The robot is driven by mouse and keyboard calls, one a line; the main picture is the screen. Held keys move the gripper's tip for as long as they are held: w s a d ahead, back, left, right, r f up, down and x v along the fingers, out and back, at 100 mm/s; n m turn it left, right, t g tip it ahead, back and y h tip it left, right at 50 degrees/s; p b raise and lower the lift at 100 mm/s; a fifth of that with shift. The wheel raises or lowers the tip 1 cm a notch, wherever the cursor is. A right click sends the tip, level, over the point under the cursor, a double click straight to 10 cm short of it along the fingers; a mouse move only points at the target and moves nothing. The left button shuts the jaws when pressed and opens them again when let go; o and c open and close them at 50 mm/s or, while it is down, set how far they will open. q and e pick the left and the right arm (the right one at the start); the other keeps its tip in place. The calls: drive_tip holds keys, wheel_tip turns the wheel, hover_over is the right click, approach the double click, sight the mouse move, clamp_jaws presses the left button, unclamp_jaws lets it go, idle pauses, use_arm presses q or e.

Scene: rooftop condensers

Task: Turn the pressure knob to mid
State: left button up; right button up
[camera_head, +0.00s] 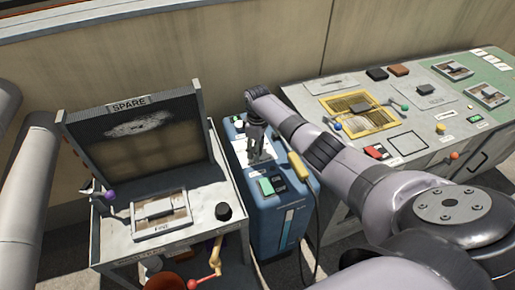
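My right arm reaches across from the right, and my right gripper (258,150) points down at the top panel of a blue machine (265,220). The gripper covers part of the pale panel (247,172), and no pressure knob can be made out there. Whether its fingers are apart or closed is too small to tell. The panel also carries a green button (266,186) and a pale button beside it. My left arm shows at the left edge, but its gripper is not in view.
A grey cart (200,205) with a framed "SPARE" panel (135,135) and a black round cap (223,211) stands left. A yellow-handled tool (298,166) with a cable lies at the blue machine's right edge. A workbench (440,125) with fittings fills the right; a wall stands behind.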

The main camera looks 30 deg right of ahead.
drive_tip(key=shift+o, duration=0.5)
drive_tip(key=shift+r, duration=0.1)
wheel_tip(320, 180, up, 12)
drive_tip(key=shift+s+f, duration=0.1)
drive_tip(key=shift+f, duration=0.1)
idle(0.5)
